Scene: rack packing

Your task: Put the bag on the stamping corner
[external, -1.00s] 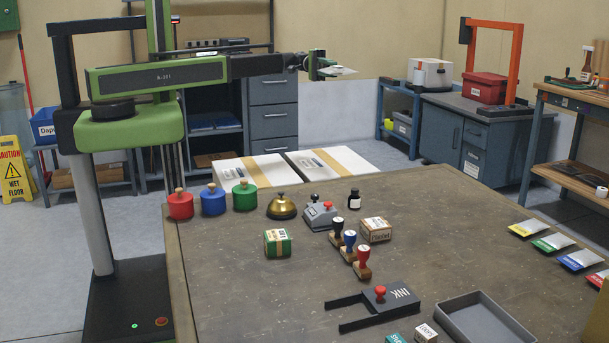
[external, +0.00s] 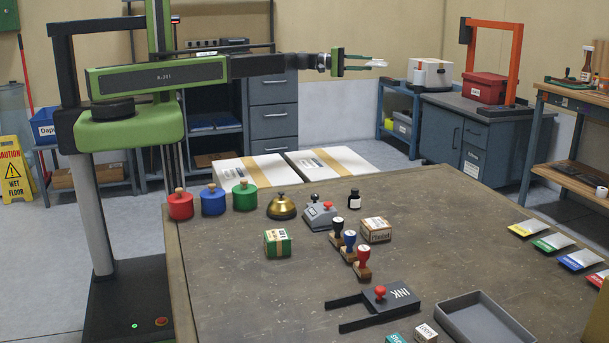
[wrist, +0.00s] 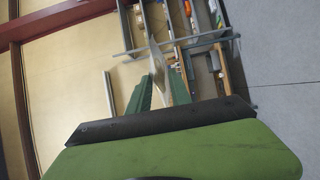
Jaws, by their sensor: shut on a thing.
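My gripper (external: 370,62) is raised at the end of the stretched arm, beyond the table's far edge, shut on a small pale bag (external: 380,63). The bag appears thin and edge-on at the fingertips; its label cannot be read. In the wrist view the green fingers (wrist: 160,90) have a thin pale sliver of it between them.
The table (external: 290,290) holds three handled stamps (external: 348,240), a brass bell (external: 282,206), a green box (external: 277,243), a brown box (external: 375,229) and a grey tray (external: 490,322). Several labelled bags (external: 550,242) lie along the right. The table's front left is clear.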

